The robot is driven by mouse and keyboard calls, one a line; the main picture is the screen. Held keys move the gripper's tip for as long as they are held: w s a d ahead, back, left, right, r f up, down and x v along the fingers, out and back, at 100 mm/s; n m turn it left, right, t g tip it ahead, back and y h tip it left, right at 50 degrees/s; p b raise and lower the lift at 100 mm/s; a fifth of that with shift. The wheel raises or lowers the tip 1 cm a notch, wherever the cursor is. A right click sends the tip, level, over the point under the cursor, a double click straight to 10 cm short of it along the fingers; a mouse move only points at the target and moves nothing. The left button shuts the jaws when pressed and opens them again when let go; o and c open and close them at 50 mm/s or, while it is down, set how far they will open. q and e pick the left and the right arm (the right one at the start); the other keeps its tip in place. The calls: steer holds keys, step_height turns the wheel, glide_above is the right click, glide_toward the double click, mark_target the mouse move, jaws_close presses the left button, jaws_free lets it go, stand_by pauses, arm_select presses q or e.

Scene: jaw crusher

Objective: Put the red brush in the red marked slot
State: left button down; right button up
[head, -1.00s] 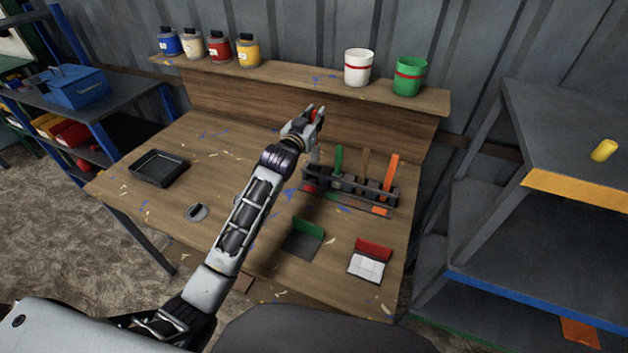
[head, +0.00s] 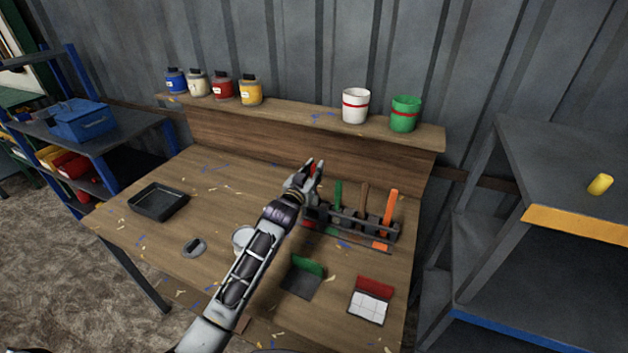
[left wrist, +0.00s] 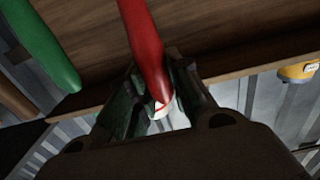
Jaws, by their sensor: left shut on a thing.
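My left gripper (head: 316,166) is shut on the red brush (left wrist: 143,40), above the left end of the dark rack (head: 357,226). The left wrist view shows its red handle between my fingers (left wrist: 150,100); in the head view only a little red shows at the fingertips. The red mark (head: 309,224) lies at the rack's left end, just below my gripper and partly hidden by it. I cannot tell whether the brush touches the slot. A green handle (head: 338,194), a brown handle (head: 363,199) and an orange handle (head: 390,208) stand upright in the rack. My right gripper is not in view.
A black tray (head: 158,203) is at the table's left. A white round thing (head: 240,238) is partly behind my arm. A green-edged pad (head: 304,277) and red-edged pad (head: 371,300) lie in front. Bottles and two cans stand on the back shelf (head: 300,111).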

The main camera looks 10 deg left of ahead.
arm_select(q)
steer(key=shift+f, duration=2)
steer(key=c, duration=1.4)
jaws_free()
steer(key=shift+o, duration=0.4)
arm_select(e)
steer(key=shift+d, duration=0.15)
